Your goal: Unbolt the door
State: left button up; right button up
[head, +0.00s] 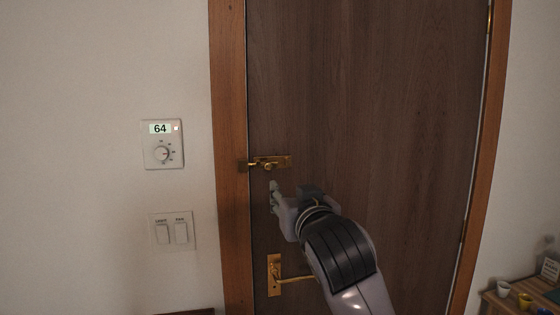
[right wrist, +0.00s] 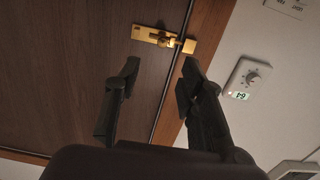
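The brown wooden door (head: 370,100) stands closed in its frame in the head view. A brass slide bolt (head: 277,161) is mounted near the door's left edge and reaches across to the frame. It also shows in the right wrist view, the brass bolt (right wrist: 160,37), ahead of the fingertips. My right gripper (head: 273,196) is just below the bolt, apart from it. In the right wrist view its two dark fingers (right wrist: 158,82) are spread with nothing between them. My left gripper is not in view.
A brass lever handle (head: 274,275) sits below the bolt, partly behind my right arm. A thermostat (head: 162,145) and a switch plate (head: 172,231) are on the left wall. A small wooden table (head: 497,300) with cups stands at the lower right.

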jog(key=a+r, duration=0.1)
jog(key=r, duration=0.1)
jog(key=p, duration=0.5)
send_near(269, 166)
jog(key=w, duration=0.3)
jog(key=w+a, duration=0.1)
jog(key=w, duration=0.3)
jog(key=shift+w+a, duration=0.15)
jog(key=shift+a, duration=0.05)
jog(key=shift+w+a+p, duration=0.15)
jog(key=shift+w+p, duration=0.2)
jog(key=shift+w, duration=0.25)
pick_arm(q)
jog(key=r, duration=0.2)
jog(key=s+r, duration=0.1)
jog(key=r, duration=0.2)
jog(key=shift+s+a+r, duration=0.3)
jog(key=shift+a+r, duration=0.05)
pick_arm(e)
jog(key=shift+w+f, duration=0.1)
jog(key=shift+w, duration=0.1)
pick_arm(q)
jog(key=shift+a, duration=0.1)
pick_arm(e)
grip_shut()
